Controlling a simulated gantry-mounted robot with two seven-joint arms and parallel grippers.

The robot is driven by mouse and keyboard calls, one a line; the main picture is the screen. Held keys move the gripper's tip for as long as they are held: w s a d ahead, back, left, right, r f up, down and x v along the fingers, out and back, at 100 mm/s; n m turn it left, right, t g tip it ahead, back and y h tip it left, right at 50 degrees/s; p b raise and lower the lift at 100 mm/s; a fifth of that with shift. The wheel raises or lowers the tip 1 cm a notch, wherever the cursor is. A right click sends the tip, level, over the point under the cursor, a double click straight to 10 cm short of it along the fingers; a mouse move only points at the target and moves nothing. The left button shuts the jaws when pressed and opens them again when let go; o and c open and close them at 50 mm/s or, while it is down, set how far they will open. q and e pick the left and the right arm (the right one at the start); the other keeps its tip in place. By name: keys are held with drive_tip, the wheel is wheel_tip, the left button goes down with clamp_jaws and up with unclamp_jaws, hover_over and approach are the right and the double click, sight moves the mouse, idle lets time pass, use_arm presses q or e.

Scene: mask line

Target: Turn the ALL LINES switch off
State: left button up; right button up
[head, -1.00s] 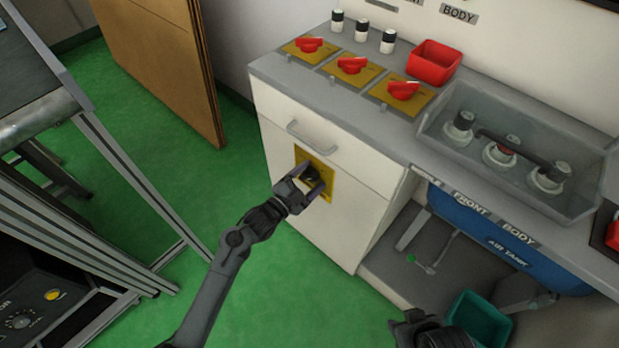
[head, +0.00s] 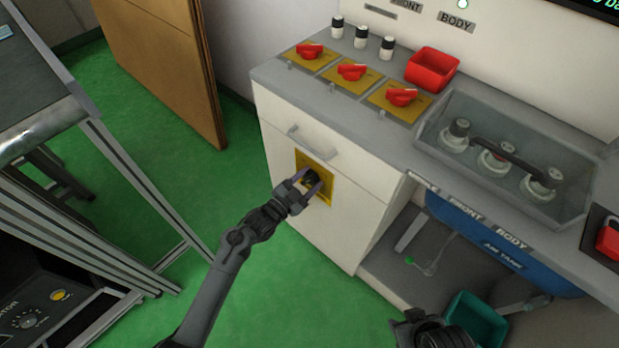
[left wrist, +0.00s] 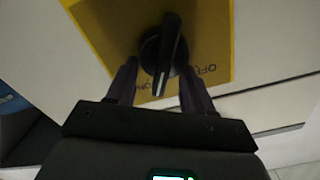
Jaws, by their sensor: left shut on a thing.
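A yellow plate (head: 326,190) with a black rotary switch knob (left wrist: 165,50) is on the white cabinet front, under the drawer handle. My left gripper (head: 314,184) is at this plate, shut on the knob, with one finger on each side of its bar. In the left wrist view the bar stands nearly upright, tilted slightly, and part of "OFF" reads on the plate to its right.
Red knobs on yellow plates (head: 352,72) and a red bin (head: 433,68) are on the counter above. A clear-sided box (head: 480,180) holds several valves. A teal bin (head: 474,318) stands below at right. Green floor (head: 150,170) is open left of the cabinet.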

use_arm(q)
drive_tip(key=n, duration=0.1)
drive_tip(key=n+p, duration=0.1)
drive_tip(key=n, duration=0.1)
drive_tip(key=shift+w+a+r+n+p, duration=0.2)
drive_tip(key=shift+a+r+n+p, duration=0.1)
drive_tip(key=shift+n, duration=0.1)
drive_tip(key=n, duration=0.2)
drive_tip(key=n+p, duration=0.1)
drive_tip(key=shift+w+a+f+n, duration=0.1)
drive_tip(key=shift+w+a+n, duration=0.05)
drive_tip(key=shift+w+n, duration=0.15)
drive_tip(key=n, duration=0.4)
drive_tip(key=shift+w+a+f+p, duration=0.2)
drive_tip(key=shift+a+p, duration=0.1)
drive_tip(key=shift+w+a+f+n, duration=0.1)
drive_tip(key=shift+n, duration=0.75)
drive_tip(key=shift+w+a+f+n, duration=0.1)
drive_tip(key=shift+n, duration=0.75)
drive_tip(key=o, duration=1)
drive_tip(key=shift+o, duration=0.2)
drive_tip(key=shift+s, duration=0.1)
